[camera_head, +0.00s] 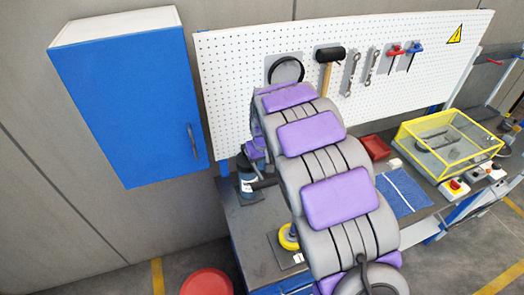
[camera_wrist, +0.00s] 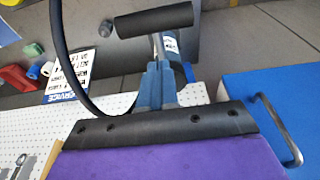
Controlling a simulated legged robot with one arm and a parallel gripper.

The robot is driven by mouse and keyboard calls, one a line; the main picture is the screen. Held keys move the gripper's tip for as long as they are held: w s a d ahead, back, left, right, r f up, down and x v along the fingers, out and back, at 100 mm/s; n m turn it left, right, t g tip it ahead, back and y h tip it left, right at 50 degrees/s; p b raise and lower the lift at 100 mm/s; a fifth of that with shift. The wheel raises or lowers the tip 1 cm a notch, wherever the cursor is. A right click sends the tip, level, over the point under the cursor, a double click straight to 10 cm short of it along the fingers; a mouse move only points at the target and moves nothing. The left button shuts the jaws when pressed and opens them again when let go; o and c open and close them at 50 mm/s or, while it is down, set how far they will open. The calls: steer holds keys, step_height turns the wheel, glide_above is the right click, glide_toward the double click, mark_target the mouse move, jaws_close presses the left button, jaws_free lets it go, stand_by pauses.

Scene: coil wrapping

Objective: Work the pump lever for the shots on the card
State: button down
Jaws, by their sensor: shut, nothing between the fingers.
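The pump, a dark canister with a pale-blue label (camera_head: 246,184), stands on the left end of the bench. A black bar handle (camera_wrist: 155,20) on a metal rod shows at the top of the wrist view, and I take it for the pump lever. My gripper (camera_wrist: 157,72) has its blue-grey fingers shut and empty. They point toward the handle and overlap the rod in the picture; I cannot tell whether they touch. A white card with black print and a blue band (camera_wrist: 68,82) is at the left, its text unreadable. In the head view my arm hides much of the gripper.
A blue cabinet (camera_head: 130,95) hangs left of the white pegboard (camera_head: 228,85). A black hose (camera_wrist: 62,60) loops left of my fingers. A yellow-framed clear box (camera_head: 450,140) stands on the bench's right. A red round-topped object (camera_head: 207,282) is at lower left.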

mark_target(263, 180)
steer(key=shift+s+d+f+p, duration=0.2)
steer(key=shift+s+f, duration=0.3)
steer(key=shift+f, duration=0.25)
steer(key=shift+s+d+f+p, duration=0.15)
steer(key=shift+s+f, duration=0.35)
steer(key=shift+f, duration=0.2)
steer(key=shift+f, duration=0.1)
